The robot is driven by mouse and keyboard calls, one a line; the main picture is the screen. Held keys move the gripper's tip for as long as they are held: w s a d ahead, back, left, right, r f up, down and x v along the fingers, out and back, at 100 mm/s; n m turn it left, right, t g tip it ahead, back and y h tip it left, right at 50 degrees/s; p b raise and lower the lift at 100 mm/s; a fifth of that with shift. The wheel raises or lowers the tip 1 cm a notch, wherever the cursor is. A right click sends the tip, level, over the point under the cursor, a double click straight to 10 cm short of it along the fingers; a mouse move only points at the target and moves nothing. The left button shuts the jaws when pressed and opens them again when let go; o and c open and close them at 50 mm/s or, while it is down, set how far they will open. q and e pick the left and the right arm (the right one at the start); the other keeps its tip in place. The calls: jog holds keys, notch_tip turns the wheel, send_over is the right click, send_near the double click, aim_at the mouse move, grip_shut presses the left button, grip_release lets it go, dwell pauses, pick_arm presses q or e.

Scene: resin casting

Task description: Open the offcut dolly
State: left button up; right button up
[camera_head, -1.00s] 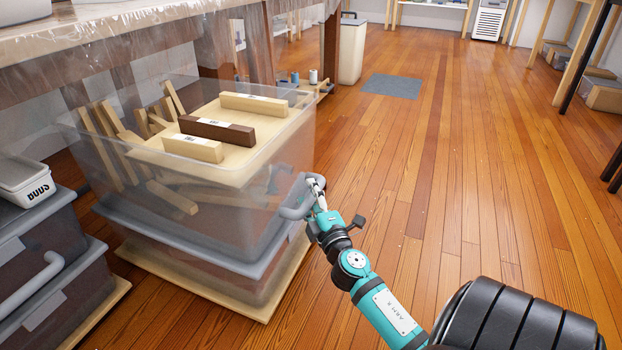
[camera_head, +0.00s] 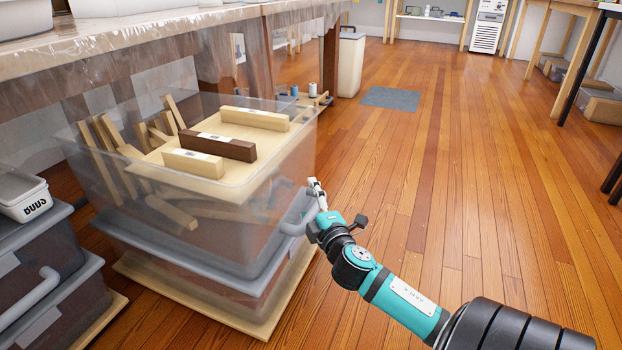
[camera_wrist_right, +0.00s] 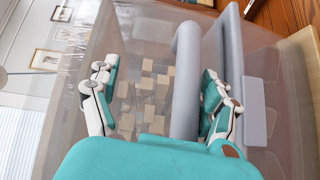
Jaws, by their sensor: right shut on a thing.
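The offcut dolly (camera_head: 193,250) stands left of centre in the head view. It is a stack of clear bins with grey rims on a pale wooden base. A grey bar handle (camera_head: 293,228) sticks out from its right side. My right gripper (camera_head: 316,194) is at this handle and shut on it. In the right wrist view the grey handle (camera_wrist_right: 187,80) runs between the two fingers of my right gripper (camera_wrist_right: 158,88), close to the right-hand finger. Wooden offcuts (camera_head: 172,210) show through the clear wall. My left gripper is not in view.
Several wood blocks (camera_head: 254,118) lie on a board on top of the bin. Another bin stack (camera_head: 50,270) with a white box (camera_head: 22,195) stands at left. A plastic-covered bench (camera_head: 120,50) runs behind. The wooden floor (camera_head: 450,180) to the right is clear.

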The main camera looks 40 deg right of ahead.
notch_tip(320, 180, up, 2)
jog(key=shift+a+r, duration=0.1)
jog(key=shift+c, duration=0.7)
jog(key=shift+s+a+f, duration=0.15)
jog(key=shift+s+f, duration=0.1)
jog(key=shift+s, duration=0.3)
jog(key=f+b+v, duration=0.3)
jog(key=v, duration=1.6)
jog(key=shift+d, duration=0.2)
